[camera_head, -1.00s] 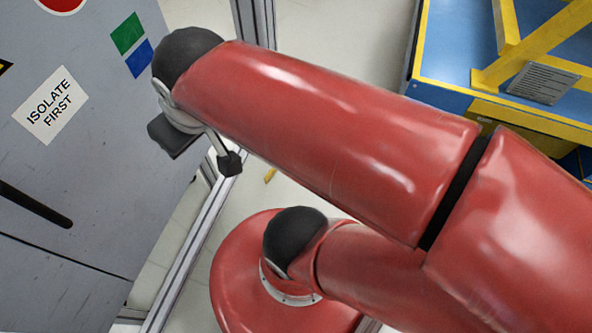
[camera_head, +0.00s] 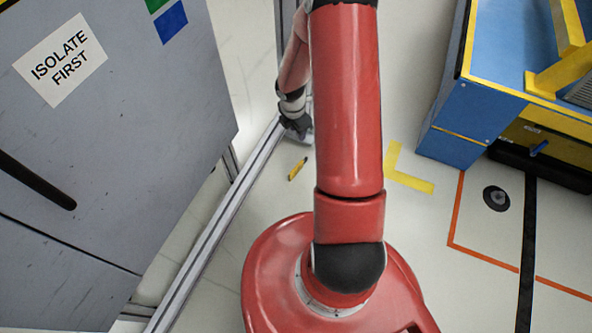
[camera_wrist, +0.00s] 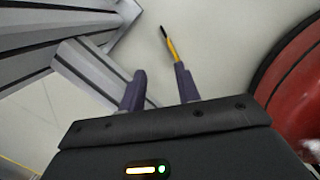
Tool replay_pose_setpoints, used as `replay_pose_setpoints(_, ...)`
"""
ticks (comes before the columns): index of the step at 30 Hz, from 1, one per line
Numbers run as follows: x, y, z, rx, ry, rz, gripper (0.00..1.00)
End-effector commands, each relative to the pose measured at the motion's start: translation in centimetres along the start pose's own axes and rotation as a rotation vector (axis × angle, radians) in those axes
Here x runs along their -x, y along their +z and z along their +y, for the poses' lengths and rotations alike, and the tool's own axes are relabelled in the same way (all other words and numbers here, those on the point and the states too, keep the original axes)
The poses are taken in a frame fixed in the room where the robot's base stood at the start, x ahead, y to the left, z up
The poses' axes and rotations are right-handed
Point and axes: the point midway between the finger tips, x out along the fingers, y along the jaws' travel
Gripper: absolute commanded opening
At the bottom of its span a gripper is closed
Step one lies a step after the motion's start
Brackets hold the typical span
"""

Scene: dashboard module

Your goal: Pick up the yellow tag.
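The yellow tag (camera_head: 298,169) is a small, narrow yellow piece with a dark end. It lies on the pale floor between the metal rail and my red arm. In the wrist view the tag (camera_wrist: 174,47) shows beyond the right finger, which seems to cover its near end. My gripper (camera_wrist: 160,82) is open, with its two dark fingers apart and nothing between them. In the head view my gripper (camera_head: 299,128) is small and partly seen, above the tag in the picture. I cannot tell its height over the floor.
A metal frame rail (camera_head: 213,225) runs along the floor left of the tag. A grey cabinet (camera_head: 120,150) with an "ISOLATE FIRST" label stands at left. A blue and yellow bench (camera_head: 455,125) stands at right. A yellow L-shaped floor marking (camera_head: 408,181) lies right of my arm.

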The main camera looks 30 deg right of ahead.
Motion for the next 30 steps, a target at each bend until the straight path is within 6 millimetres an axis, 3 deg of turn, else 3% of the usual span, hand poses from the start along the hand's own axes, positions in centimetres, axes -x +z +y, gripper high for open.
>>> replay_pose_setpoints(1, -3.5, -0.5, -0.5, 0.062, -0.015, 0.033, 0.33)
replay_pose_setpoints(3, -6.7, -1.2, -1.0, 0.145, -0.019, 0.069, 0.33)
replay_pose_setpoints(6, -9.8, -2.1, -1.6, 0.233, -0.017, 0.109, 0.33)
replay_pose_setpoints(30, -19.6, -4.2, -2.5, 0.301, -0.014, 0.139, 0.33)
